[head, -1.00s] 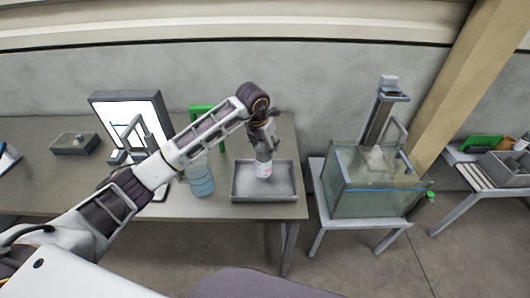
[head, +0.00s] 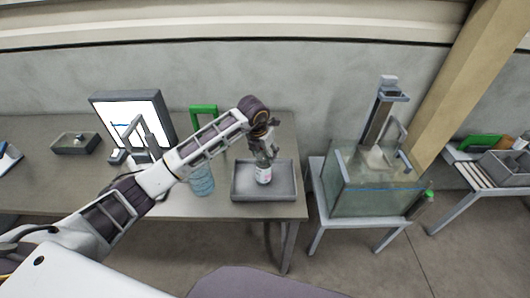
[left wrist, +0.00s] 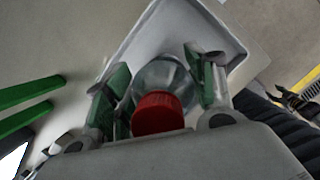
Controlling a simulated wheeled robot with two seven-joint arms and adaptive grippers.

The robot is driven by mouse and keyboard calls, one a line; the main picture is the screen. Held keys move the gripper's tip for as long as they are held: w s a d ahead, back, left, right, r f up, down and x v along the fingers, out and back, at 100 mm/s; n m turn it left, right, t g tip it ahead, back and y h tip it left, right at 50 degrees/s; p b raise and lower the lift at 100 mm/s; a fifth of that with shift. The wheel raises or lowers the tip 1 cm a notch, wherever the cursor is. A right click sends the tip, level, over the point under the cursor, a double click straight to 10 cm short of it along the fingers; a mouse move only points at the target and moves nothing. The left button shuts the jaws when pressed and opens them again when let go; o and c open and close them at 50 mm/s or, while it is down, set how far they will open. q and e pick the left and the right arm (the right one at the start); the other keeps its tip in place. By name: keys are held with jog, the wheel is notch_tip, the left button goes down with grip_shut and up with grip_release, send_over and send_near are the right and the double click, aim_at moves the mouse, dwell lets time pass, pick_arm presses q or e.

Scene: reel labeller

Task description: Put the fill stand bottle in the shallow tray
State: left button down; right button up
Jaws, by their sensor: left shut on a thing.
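The bottle (head: 263,174) is clear with a white and pink label. In the left wrist view its red cap (left wrist: 158,113) faces the camera. My left gripper (head: 265,155) is shut on the bottle's upper part and holds it upright; in the left wrist view its green-padded fingers (left wrist: 158,88) lie on both sides of the bottle. The shallow tray (head: 290,191) is grey and sits at the right end of the table. The bottle is over or in the tray; I cannot tell whether its base touches the tray floor. My right gripper is not in view.
A blue clear container (head: 202,181) stands just left of the tray. A green frame (head: 204,109) is behind it, and a lit white panel (head: 128,118) is farther left. A glass tank (head: 375,187) stands on a separate stand at right, across a gap.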

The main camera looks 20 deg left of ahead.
pick_arm(q)
jog(key=c, duration=1)
grip_release()
jog(key=shift+f, duration=0.15)
jog(key=o, duration=0.5)
jog(key=shift+r, duration=0.4)
jog(key=b+v, duration=0.2)
jog(key=v, duration=0.7)
jog(key=shift+s+r, duration=0.15)
jog(key=shift+r, duration=0.2)
jog(key=shift+b+v, duration=0.3)
jog(key=shift+v, duration=0.6)
